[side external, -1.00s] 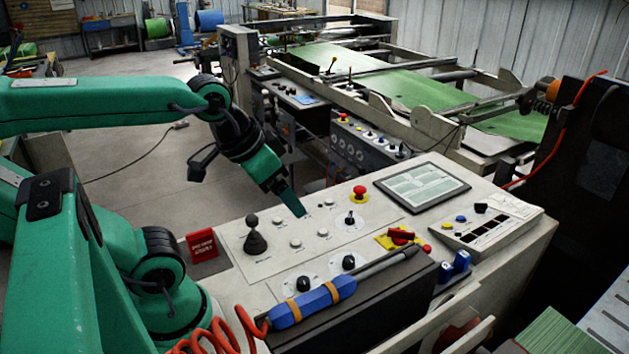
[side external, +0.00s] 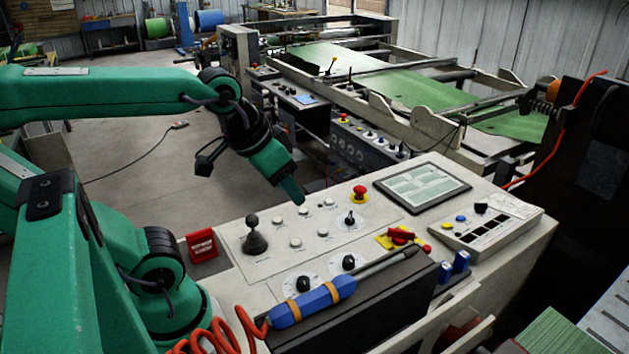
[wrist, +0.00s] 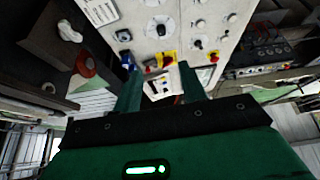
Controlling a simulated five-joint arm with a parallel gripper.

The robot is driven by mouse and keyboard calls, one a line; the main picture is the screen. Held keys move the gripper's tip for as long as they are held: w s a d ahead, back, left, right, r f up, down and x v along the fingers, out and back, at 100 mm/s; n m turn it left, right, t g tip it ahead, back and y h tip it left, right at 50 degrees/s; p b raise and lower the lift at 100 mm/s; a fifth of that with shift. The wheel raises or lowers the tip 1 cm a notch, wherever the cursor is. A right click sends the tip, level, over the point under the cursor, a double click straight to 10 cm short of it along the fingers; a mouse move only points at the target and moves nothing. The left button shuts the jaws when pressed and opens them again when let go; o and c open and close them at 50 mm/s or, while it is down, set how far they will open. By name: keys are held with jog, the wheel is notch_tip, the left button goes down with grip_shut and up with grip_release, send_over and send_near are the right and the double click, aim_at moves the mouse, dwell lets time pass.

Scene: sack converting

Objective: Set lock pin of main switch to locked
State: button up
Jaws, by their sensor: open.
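The main switch (side external: 401,236) is a red handle on a yellow plate, on the right part of the pale sloping console. It also shows in the wrist view (wrist: 168,59), beyond the fingertips. A small red knob (side external: 427,249) sits just right of the yellow plate; it may be the lock pin, but its setting is too small to tell. My gripper (side external: 298,200) is above the far left part of the console, left of the switch and apart from it. In the wrist view my gripper (wrist: 160,76) has its two green fingers spread, with nothing held between them.
A red emergency button (side external: 359,193) and a black lever (side external: 255,236) stand up from the console. A blue screwdriver-like tool (side external: 314,302) lies on a dark box in front of the switch. A screen (side external: 422,187) lies behind it.

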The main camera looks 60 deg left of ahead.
jog(key=w+d+r+n+g, duration=0.1)
jog(key=w+d+r+n, duration=0.1)
jog(key=w, duration=0.7)
jog(key=n+g, duration=0.4)
jog(key=n, duration=0.3)
send_over(427, 247)
notch_tip(427, 247, down, 16)
jog(key=shift+r, duration=0.25)
jog(key=shift+f, duration=0.1)
jog(key=shift+f, duration=3.8)
jog(key=shift+c, duration=0.4)
